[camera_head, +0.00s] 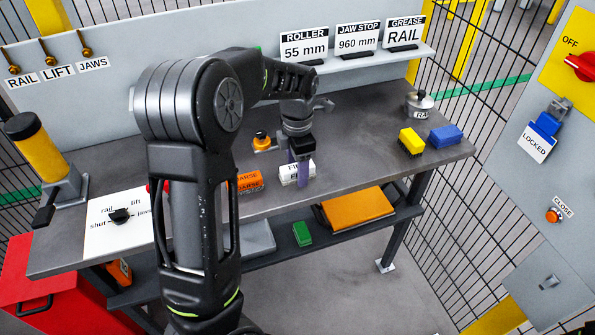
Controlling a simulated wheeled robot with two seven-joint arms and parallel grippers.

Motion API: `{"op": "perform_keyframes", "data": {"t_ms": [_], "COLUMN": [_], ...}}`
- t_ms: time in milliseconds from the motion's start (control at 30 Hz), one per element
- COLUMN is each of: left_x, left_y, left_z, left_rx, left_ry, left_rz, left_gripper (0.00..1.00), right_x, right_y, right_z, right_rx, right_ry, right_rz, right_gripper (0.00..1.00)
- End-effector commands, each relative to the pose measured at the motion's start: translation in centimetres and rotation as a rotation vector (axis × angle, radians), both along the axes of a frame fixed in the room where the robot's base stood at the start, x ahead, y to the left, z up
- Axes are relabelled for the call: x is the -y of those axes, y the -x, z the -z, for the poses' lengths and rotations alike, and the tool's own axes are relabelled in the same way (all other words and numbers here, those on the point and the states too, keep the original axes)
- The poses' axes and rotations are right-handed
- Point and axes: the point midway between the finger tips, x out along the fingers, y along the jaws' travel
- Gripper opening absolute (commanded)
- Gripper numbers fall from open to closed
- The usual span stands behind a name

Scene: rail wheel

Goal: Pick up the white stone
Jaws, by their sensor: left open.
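The white stone (287,175) is a small white block with dark lettering, partly hidden, lying on the grey workbench (360,165). My left gripper (302,174) points down at it, with a purplish finger in front of the stone's right half. The jaws are open. I cannot tell whether the fingers touch the stone or stand around it. My right gripper is not in view.
An orange stone (250,181) marked coarse lies just left of the white one. A yellow-black block (411,141), a blue block (446,135) and a grease tin (419,103) stand at the right. A dial panel (118,222) is at the left.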

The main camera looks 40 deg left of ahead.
Motion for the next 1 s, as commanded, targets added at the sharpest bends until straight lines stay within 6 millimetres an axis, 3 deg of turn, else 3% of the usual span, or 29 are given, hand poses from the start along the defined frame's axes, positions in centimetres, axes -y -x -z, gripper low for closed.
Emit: {"op": "perform_keyframes", "data": {"t_ms": [133,800,1000], "left_x": [-0.01,0.0,0.0], "left_y": [-0.01,0.0,0.0], "left_z": [-0.03,-0.03,-0.02], "left_rx": [0.0,0.0,0.0], "left_ry": [0.0,0.0,0.0], "left_rz": [0.0,0.0,0.0], "left_gripper": [0.56,0.02,0.0], "right_x": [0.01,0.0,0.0], "right_y": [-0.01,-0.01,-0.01], "right_z": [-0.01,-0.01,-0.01], "right_rx": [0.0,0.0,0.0], "right_ry": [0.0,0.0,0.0], "right_rz": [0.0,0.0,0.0], "right_gripper": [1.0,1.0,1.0]}}
